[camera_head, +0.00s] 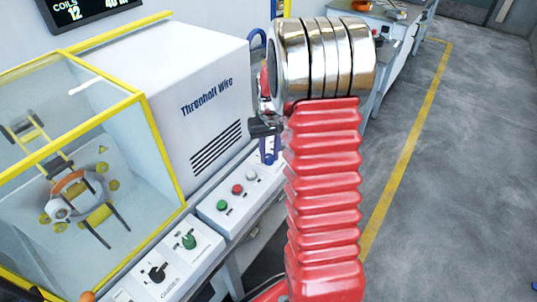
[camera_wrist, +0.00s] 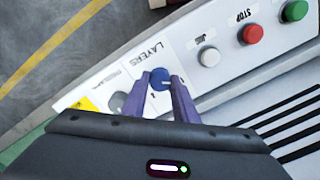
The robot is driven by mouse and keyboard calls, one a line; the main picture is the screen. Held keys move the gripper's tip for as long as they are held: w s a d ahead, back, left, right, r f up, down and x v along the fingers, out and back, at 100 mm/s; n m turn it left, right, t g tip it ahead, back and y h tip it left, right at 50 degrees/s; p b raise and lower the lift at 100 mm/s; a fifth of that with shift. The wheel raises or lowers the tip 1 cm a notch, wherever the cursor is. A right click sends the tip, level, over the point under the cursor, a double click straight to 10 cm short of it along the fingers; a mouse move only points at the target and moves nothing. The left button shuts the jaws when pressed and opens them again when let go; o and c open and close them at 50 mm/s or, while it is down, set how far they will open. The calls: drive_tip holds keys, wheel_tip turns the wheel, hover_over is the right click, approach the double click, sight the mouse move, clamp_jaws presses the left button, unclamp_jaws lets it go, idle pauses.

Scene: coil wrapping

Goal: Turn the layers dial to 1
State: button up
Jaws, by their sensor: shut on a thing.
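The layers dial (camera_wrist: 160,80) is a blue round knob on a white panel labelled LAYERS in the wrist view. My gripper (camera_wrist: 163,78) has its purple fingers on either side of the dial and is shut on it. A pale mark shows on the dial, but the setting it points to is too small to read. In the head view, my gripper (camera_head: 269,156) reaches down at the far end of the control row. The dial is hidden there behind my gripper and red arm.
Beside the dial are a white button (camera_wrist: 209,56), a red STOP button (camera_wrist: 253,33) and a green button (camera_wrist: 295,10). A grey knob (camera_wrist: 119,100) sits on the other side. The yellow-framed coil enclosure (camera_head: 150,140) stands left.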

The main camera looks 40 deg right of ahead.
sight(270, 156)
drive_tip(key=shift+d, duration=0.2)
drive_tip(key=o, duration=1.1)
drive_tip(key=shift+a, duration=0.1)
drive_tip(key=shift+c, duration=0.2)
wheel_tip(270, 156, up, 14)
drive_tip(key=shift+f, duration=0.15)
idle(0.3)
